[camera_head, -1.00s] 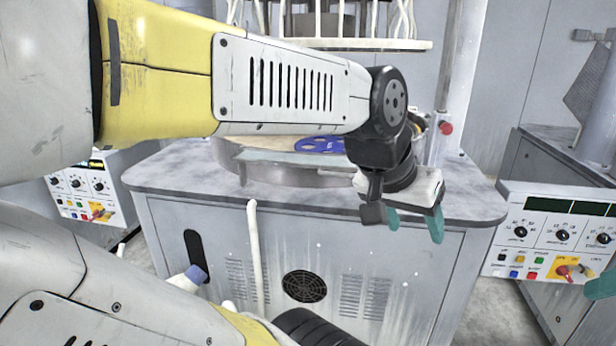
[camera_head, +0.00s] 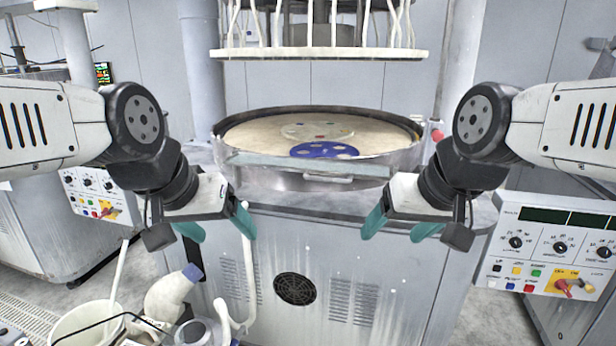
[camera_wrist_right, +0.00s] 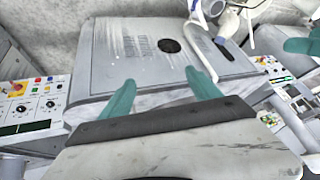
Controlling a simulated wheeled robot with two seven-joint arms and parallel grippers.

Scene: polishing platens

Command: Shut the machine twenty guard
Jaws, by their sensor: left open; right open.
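A polishing machine (camera_head: 325,250) stands straight ahead with a round platen basin on top. A flat grey guard strip (camera_head: 270,164) with a small handle (camera_head: 328,179) runs across the front of the basin; I cannot tell whether it is open or shut, and no machine number is readable. My left gripper (camera_head: 217,226) is open and empty in front of the machine, left of the handle. My right gripper (camera_head: 399,227) is open and empty, right of the handle. Its fingers also show in the right wrist view (camera_wrist_right: 158,88), over the machine's front panel. Neither gripper touches the guard.
A blue disc (camera_head: 322,150) lies in the basin. A raised white-rimmed head (camera_head: 320,53) hangs above. Control panels stand left (camera_head: 95,193) and right (camera_head: 555,245). A white bucket (camera_head: 85,325) and a bottle (camera_head: 172,292) are at lower left.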

